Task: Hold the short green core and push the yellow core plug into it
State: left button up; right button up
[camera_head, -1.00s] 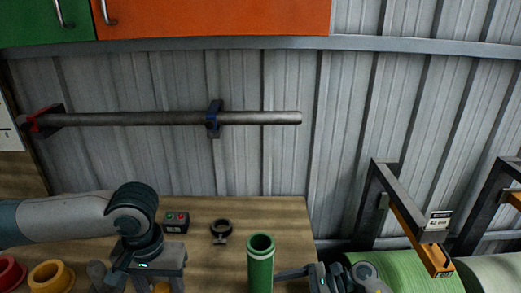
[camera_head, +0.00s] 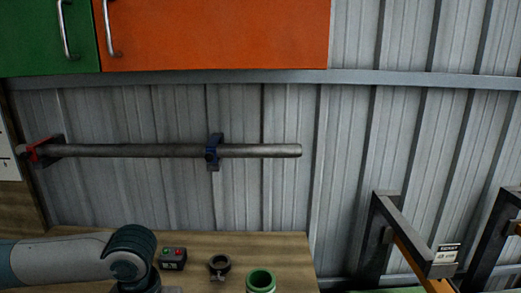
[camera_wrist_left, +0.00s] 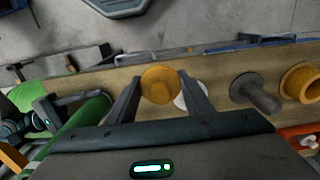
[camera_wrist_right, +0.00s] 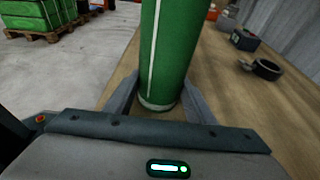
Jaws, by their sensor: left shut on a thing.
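The yellow core plug (camera_wrist_left: 160,82) sits between the fingertips of my left gripper (camera_wrist_left: 160,92), which is shut on it, in the left wrist view. The green core (camera_wrist_right: 165,45) stands upright in the right wrist view, its lower end showing and its top out of frame. The fingers of my right gripper (camera_wrist_right: 160,98) lie on both sides of the core, close to its wall; whether they press on it is unclear. In the head view only the core's open top (camera_head: 261,280) shows at the bottom edge. Both grippers' fingers are below that view.
On the wooden bench (camera_head: 215,245) stand a button box (camera_head: 172,258) and a dark ring clamp (camera_head: 219,266). A grey flanged plug (camera_wrist_left: 257,92) and another yellow flanged piece (camera_wrist_left: 301,83) show in the left wrist view. A steel bar (camera_head: 250,151) hangs on the wall.

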dwell(0.3)
pick_arm(q)
jog(key=w+d+r, duration=0.5)
jog(key=d+r, duration=0.4)
jog(key=d, duration=0.1)
jog(key=w+d+r, duration=0.5)
jog(key=d+r, duration=0.4)
jog(key=d, duration=0.1)
jog(key=shift+d, duration=0.25)
jog(key=shift+f, duration=0.2)
